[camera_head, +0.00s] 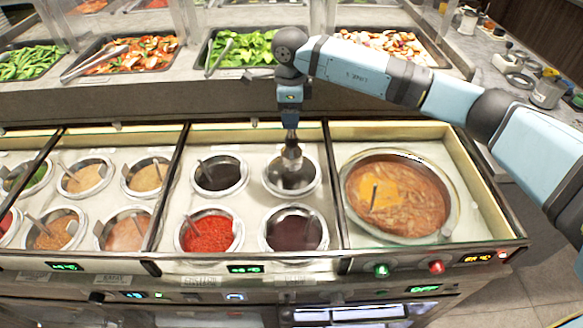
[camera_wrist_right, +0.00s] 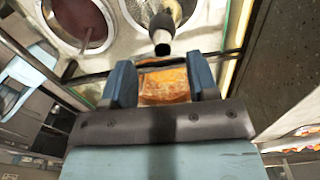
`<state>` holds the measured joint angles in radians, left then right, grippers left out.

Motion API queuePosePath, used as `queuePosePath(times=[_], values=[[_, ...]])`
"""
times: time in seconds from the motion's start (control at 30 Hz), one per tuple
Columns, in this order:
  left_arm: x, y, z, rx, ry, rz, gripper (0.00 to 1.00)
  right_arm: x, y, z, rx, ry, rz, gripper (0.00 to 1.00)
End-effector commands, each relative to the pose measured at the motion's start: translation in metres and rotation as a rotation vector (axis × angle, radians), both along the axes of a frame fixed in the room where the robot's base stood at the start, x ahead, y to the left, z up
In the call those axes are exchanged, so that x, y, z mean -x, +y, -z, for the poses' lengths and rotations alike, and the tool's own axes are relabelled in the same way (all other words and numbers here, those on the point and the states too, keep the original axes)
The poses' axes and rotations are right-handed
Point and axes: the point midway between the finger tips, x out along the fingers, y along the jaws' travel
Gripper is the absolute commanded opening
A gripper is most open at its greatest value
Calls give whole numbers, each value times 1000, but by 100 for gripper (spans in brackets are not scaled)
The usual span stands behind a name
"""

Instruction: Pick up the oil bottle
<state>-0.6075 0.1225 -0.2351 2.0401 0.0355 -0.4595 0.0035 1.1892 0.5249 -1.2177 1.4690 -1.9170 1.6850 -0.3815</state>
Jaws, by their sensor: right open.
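The oil bottle is most likely the slim grey-brown object with a dark top (camera_head: 292,154) standing in the back right well of the middle sauce section. Its contents cannot be made out. In the right wrist view its dark end (camera_wrist_right: 161,46) points toward my fingers and lies just beyond their tips. My right gripper (camera_head: 291,125) hangs above this well, pointing down. Its two blue fingers (camera_wrist_right: 163,75) are apart in the right wrist view, with an orange-brown surface showing between them. My left gripper is in neither view.
Wells of dark sauce (camera_head: 219,174), red sauce (camera_head: 208,233) and dark red sauce (camera_head: 294,232) surround the bottle's well. A large soup pot (camera_head: 400,195) is to the right. Food trays (camera_head: 130,54) line the back counter. A glass-edged frame (camera_head: 340,257) runs along the front.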

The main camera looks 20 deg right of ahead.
Motion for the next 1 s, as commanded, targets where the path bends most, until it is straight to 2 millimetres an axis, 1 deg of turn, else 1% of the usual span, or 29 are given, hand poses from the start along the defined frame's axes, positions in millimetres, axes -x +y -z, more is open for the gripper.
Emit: queuePosePath(times=[0.03, 0.1, 0.27, 0.37, 0.6, 0.7, 0.87, 0.97, 1.0], values=[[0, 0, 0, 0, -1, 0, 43, 1, 0, 8, 0, 3, 0, 54], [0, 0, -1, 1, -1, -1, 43, 0, 0, 14, -2, 2, -1, 54], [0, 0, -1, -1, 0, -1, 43, 0, 0, 21, -2, 0, 0, 54], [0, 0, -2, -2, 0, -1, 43, 0, -1, 30, -1, 3, 1, 54], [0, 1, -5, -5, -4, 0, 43, -1, -4, 65, -3, 2, 1, 54], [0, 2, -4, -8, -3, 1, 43, -1, -4, 71, -3, 1, 1, 54], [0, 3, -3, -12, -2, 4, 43, -1, -4, 71, -3, 1, 1, 54], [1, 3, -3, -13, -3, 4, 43, -1, -4, 71, -3, 1, 1, 33], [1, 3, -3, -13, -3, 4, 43, -1, -4, 71, -3, 1, 1, 24]])
